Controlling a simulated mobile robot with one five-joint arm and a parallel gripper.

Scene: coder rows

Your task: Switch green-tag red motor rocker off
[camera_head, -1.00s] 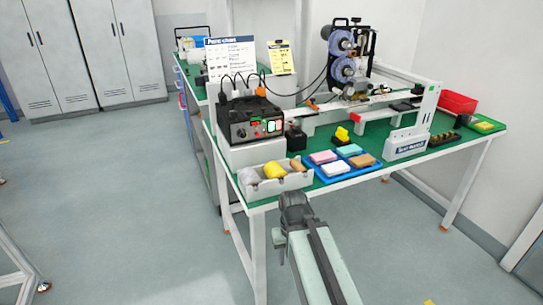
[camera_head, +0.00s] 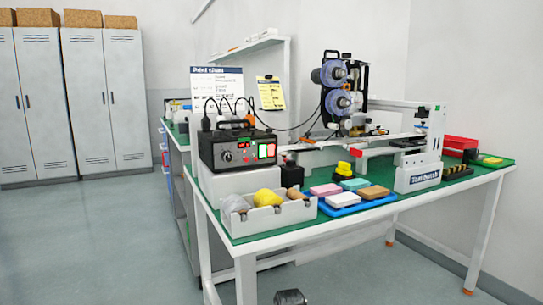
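A black control box (camera_head: 238,150) with a handle on top stands on a white block at the left end of the green-topped bench. Its front has a knob (camera_head: 228,157), a small red mark left of centre, and lit red and green rocker switches (camera_head: 267,151) at the right. Tags and on/off positions of the rockers are too small to read. Only a dark piece of my arm shows at the bottom edge, low in front of the bench and well apart from the box. No gripper fingers are visible.
A white bin (camera_head: 266,217) with yellow and grey items stands in front of the box. A blue tray (camera_head: 350,203) with coloured blocks is to its right. A reel machine (camera_head: 342,90) stands behind. Black cables run from the box. The floor left of the bench is clear.

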